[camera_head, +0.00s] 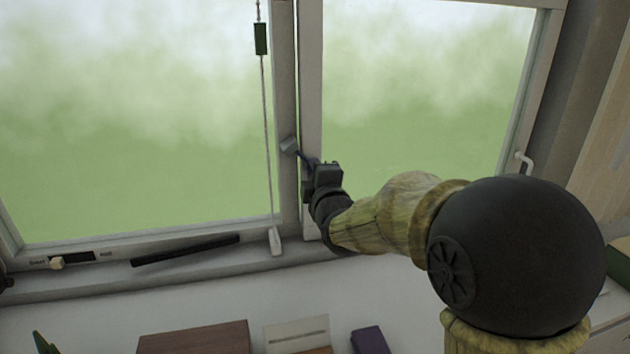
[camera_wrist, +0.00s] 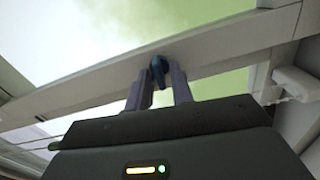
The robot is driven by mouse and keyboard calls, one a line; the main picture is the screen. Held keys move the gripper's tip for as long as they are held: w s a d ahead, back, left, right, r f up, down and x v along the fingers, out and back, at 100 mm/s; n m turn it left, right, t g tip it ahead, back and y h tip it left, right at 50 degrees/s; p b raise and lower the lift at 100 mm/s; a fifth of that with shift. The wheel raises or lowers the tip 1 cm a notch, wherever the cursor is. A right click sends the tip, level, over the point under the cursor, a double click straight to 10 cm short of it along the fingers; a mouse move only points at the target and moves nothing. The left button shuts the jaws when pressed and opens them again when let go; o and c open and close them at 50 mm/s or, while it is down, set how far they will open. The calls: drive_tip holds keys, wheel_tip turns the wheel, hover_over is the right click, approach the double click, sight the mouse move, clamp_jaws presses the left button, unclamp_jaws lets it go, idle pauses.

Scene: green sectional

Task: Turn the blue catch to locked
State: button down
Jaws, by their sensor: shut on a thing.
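The blue catch (camera_wrist: 158,68) is on the pale window frame, seen in the wrist view between my two fingers. In the head view its blue lever (camera_head: 302,154) slants from a grey mount (camera_head: 289,145) on the upright between the panes down to my gripper (camera_head: 312,170). My gripper, also in the wrist view (camera_wrist: 160,82), is shut on the catch. The fingers hide part of the lever in the head view. I see no lock marking near the catch.
A cord with a green toggle (camera_head: 261,38) hangs just left of the catch. A white handle (camera_head: 524,162) is on the right frame. A black bar (camera_head: 186,249) and a small slider (camera_head: 57,263) are on the lower frame. Boxes (camera_head: 195,338) stand below the sill.

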drive_tip(key=shift+a+n, duration=0.1)
drive_tip(key=shift+n, duration=0.5)
drive_tip(key=c, duration=1.3)
unclamp_jaws()
drive_tip(key=shift+o, duration=0.2)
drive_tip(key=b+v, duration=0.2)
drive_tip(key=v, duration=1.5)
drive_tip(key=shift+s, duration=0.2)
